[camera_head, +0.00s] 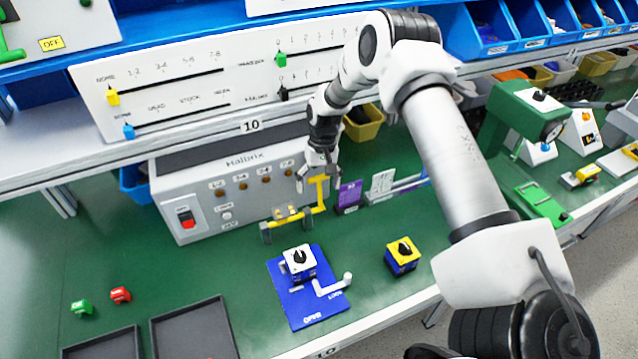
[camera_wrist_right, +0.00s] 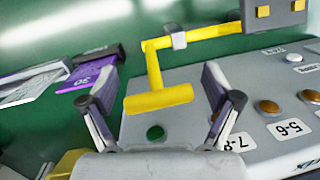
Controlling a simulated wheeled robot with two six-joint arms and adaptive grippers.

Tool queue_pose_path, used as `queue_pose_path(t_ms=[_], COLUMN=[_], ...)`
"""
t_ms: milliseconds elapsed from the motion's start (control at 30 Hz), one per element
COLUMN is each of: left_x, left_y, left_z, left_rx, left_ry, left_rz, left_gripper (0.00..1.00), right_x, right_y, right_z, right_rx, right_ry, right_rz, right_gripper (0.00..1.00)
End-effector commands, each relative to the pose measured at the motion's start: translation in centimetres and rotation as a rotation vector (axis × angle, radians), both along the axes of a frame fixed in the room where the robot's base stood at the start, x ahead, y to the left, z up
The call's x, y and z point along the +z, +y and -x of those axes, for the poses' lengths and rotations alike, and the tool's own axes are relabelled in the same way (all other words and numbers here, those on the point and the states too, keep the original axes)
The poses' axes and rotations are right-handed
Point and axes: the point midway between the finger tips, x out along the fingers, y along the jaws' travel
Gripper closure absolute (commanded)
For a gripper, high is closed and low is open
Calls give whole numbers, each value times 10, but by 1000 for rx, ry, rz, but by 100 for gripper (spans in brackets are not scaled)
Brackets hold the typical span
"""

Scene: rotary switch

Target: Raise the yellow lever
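The yellow lever (camera_head: 320,194) stands in front of the grey control box, joined to a yellow and grey bracket (camera_head: 284,222) on the green bench. In the right wrist view, the lever's grip bar (camera_wrist_right: 158,99) lies crosswise and its arm runs up to a grey clamp (camera_wrist_right: 178,40). My right gripper (camera_head: 316,172) is at the top of the lever. In the wrist view the right gripper (camera_wrist_right: 160,88) is open, with the grip bar showing between its fingers and a gap on each side. I cannot tell how deep the bar sits. My left gripper is not in view.
The grey control box (camera_head: 205,205) stands just behind the lever. A blue plate (camera_head: 310,310) with a rotary switch and a yellow block (camera_head: 403,255) are in front. A purple card holder (camera_head: 349,196) is close on the right.

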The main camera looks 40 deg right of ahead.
Motion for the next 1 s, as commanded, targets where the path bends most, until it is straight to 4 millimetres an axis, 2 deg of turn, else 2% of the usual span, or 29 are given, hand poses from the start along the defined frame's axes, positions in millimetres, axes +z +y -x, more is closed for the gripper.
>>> queue_pose_path(t_ms=[267, 367, 600, 700, 800, 1000], left_x=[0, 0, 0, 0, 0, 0], left_y=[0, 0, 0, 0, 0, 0], left_z=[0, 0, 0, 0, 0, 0], left_rx=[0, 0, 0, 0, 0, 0], left_ry=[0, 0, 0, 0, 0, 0], left_rz=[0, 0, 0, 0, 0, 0], left_gripper=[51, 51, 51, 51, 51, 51], right_x=[7, 22, 82, 102, 114, 118], right_y=[-1, -3, -12, -15, -16, -17], right_z=[-1, -4, -10, -11, -12, -12], right_rx=[0, -1, 0, 2, 1, 1], right_ry=[-3, -4, -4, -3, -1, 2], right_rz=[0, 1, 1, 1, 1, 1], right_gripper=[11, 11, 11, 11, 11, 11])
